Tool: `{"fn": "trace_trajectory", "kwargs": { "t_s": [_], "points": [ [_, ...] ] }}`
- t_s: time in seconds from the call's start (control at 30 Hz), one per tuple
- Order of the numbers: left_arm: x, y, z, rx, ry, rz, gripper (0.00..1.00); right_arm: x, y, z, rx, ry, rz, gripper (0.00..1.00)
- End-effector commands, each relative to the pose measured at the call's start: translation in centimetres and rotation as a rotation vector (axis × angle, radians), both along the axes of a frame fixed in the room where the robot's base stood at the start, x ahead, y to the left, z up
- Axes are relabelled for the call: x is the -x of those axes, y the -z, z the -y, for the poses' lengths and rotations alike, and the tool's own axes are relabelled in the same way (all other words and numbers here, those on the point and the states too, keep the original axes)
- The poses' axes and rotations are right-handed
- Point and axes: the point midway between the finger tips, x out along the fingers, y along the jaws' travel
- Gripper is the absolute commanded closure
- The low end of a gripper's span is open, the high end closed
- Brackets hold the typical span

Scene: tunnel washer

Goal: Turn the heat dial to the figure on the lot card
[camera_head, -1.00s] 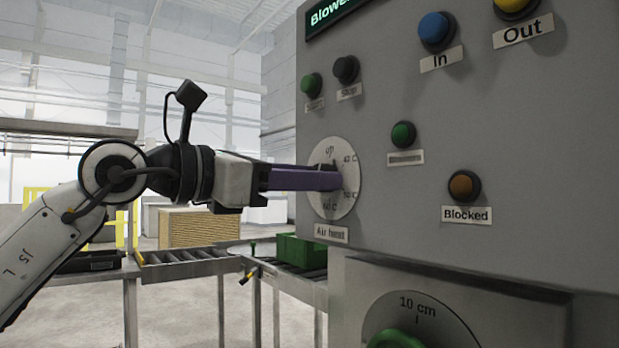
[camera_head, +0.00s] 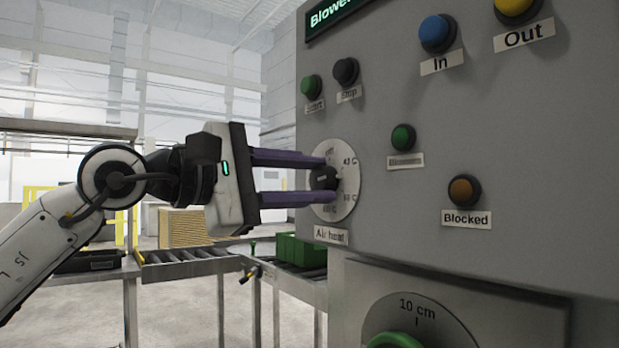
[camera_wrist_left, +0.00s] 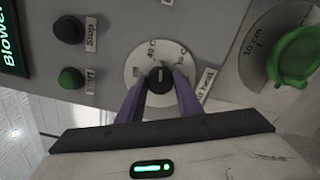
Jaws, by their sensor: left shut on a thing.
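The heat dial is a round pale plate (camera_head: 349,187) with a black knob (camera_head: 323,178) at its centre, on the grey panel above the "Air heat" label (camera_head: 331,236). The left wrist view shows the knob (camera_wrist_left: 160,77) between the fingertips. I cannot tell which figure the knob points at. No lot card shows. My right gripper is not in view.
Start (camera_head: 311,87) and Stop (camera_head: 346,71) buttons sit just above the dial. A blue In button (camera_head: 437,33), a Blocked lamp (camera_head: 464,190) and a green knob (camera_head: 396,340) are to the right. A roller conveyor (camera_head: 190,264) with a green crate (camera_head: 300,251) stands behind.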

Motion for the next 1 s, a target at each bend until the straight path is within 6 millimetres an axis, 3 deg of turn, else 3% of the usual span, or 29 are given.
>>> {"fn": "trace_trajectory", "kwargs": {
  "t_s": [0.6,1.0],
  "points": [
    [0.0,-0.01,-0.04,-0.317,0.0,0.436,0.9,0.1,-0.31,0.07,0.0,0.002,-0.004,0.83],
    [0.01,0.06,0.01,-0.416,0.0,0.572,0.9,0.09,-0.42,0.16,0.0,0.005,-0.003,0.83]
  ]
}}
